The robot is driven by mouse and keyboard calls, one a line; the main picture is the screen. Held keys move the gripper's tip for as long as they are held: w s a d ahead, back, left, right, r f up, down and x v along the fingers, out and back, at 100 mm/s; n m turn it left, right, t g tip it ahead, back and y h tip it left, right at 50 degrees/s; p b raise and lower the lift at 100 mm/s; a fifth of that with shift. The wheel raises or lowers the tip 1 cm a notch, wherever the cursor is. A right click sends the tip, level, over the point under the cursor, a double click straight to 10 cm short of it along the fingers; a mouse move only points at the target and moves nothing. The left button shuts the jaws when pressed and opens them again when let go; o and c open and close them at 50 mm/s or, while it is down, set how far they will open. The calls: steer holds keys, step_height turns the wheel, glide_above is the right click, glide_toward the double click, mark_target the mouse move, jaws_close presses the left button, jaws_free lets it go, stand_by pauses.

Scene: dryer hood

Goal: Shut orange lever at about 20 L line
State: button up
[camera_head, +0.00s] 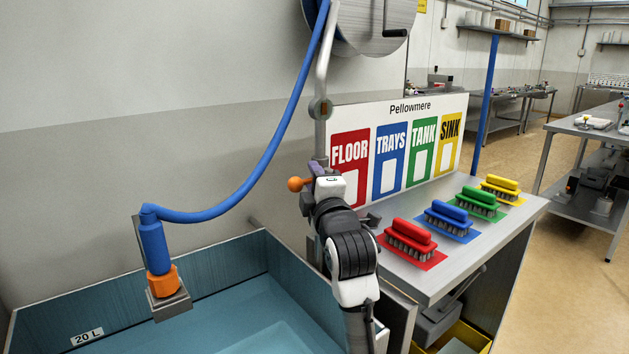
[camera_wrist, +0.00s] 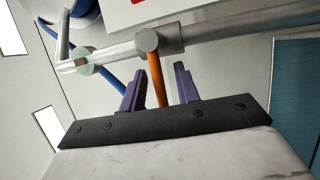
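The orange lever shows as a ball end (camera_head: 295,184) left of my gripper in the head view. In the wrist view its orange rod (camera_wrist: 157,80) comes from a round fitting on a grey pipe (camera_wrist: 215,30). My gripper (camera_wrist: 159,73) is open, its purple fingers on either side of the rod with gaps showing. I cannot tell whether either finger touches it. In the head view my gripper (camera_head: 318,167) hides most of the lever. The 20 L label (camera_head: 87,336) is on the tank's inner wall, with bluish water (camera_head: 245,318) close below it.
A blue hose (camera_head: 262,165) hangs from a reel and ends in a nozzle (camera_head: 155,250) over the tank. Right of my arm, a bench (camera_head: 470,265) holds red, blue, green and yellow brushes before a coloured sign board (camera_head: 398,112). The grey pipe runs upright beside my gripper.

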steer(key=b+v, duration=0.3)
steer(key=v, duration=1.1)
